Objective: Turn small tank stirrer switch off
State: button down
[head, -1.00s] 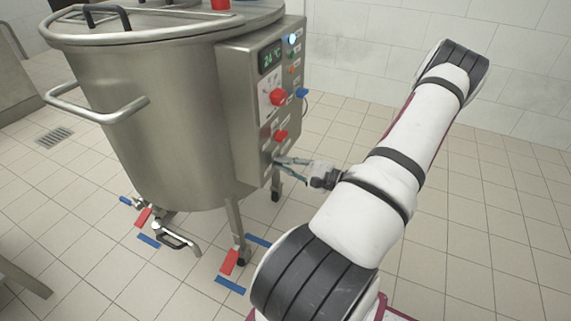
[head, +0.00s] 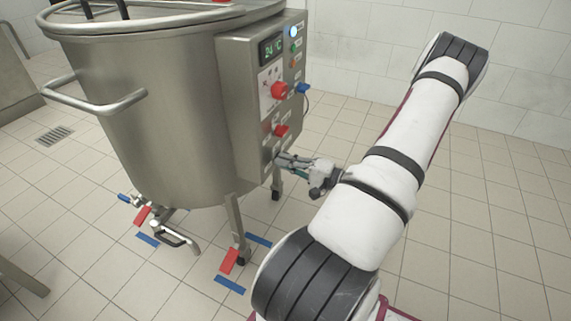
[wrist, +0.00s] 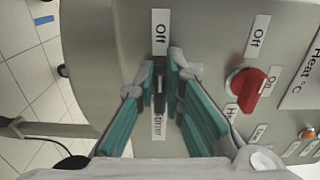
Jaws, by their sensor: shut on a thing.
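The small tank (head: 165,110) is a steel vessel on legs with a control box (head: 262,95) on its right side. In the wrist view the stirrer switch (wrist: 160,84) is a small dark lever between a label reading "Off" and a partly hidden label that seems to end in "irrer". My gripper (wrist: 163,72) is shut on this switch, with a fingertip on each side of it. In the head view my gripper (head: 282,161) is at the lower part of the control box, where the fingers hide the switch.
A red knob (wrist: 245,85) with "Off" and "On" labels sits close beside the fingers. Tiled floor (head: 490,200) is clear at the right.

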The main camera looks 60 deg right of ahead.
jog(key=shift+s+f, duration=0.1)
jog(key=c, duration=1.7)
grip_release()
jog(key=s, duration=0.8)
jog(key=s+d, duration=0.1)
jog(key=s, duration=0.3)
jog(key=shift+w, duration=0.1)
